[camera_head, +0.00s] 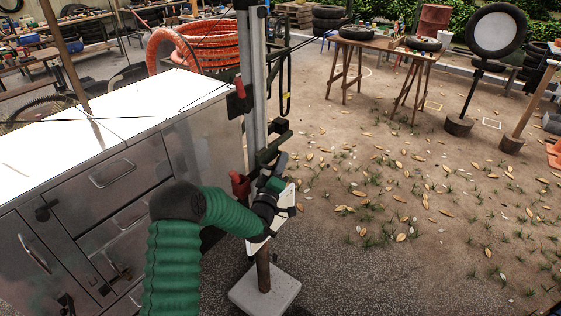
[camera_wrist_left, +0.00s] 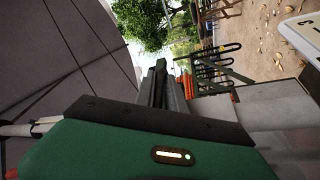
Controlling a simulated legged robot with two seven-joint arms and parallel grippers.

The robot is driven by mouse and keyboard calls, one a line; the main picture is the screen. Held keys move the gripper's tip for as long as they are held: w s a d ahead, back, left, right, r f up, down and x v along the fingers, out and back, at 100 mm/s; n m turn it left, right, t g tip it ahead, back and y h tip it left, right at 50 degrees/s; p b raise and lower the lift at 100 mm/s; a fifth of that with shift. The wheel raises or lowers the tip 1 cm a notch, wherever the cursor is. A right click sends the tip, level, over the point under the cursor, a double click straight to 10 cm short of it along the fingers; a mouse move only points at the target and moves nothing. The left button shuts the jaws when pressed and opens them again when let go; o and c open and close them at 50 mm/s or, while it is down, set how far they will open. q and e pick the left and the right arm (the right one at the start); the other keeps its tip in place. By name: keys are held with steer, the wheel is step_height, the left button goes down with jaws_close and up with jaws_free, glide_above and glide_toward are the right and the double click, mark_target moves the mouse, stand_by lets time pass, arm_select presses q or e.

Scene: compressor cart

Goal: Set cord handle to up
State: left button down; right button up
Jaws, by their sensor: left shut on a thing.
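My left arm comes in from the lower left, and my left gripper (camera_head: 269,152) is at the grey upright post (camera_head: 256,75) beside the metal cabinet. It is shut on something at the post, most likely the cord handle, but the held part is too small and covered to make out. In the left wrist view the dark fingers (camera_wrist_left: 160,84) are close together beyond the green housing, in line with a grey bar. Red parts (camera_head: 240,184) sit on the post beside the gripper; I cannot tell whether they belong to the handle. My right gripper is not in view.
The metal cabinet (camera_head: 105,165) with a pale top fills the left. A coiled orange hose (camera_head: 210,45) lies behind it. A white plate (camera_head: 284,208) is close to my wrist, above a pale base block (camera_head: 264,290). Open leaf-strewn ground (camera_head: 400,210) lies to the right.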

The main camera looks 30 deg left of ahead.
arm_select(q)
steer(key=shift+d+f, duration=0.15)
steer(key=shift+f, duration=0.15)
steer(key=c, duration=1.7)
jaws_free()
steer(key=shift+o, duration=1.2)
steer(key=shift+w+f, duration=0.1)
steer(key=shift+w, duration=0.25)
steer(key=shift+s, duration=0.3)
steer(key=b+v, duration=0.1)
steer(key=v, duration=1.5)
steer(key=shift+s, duration=0.15)
steer(key=shift+f, duration=0.1)
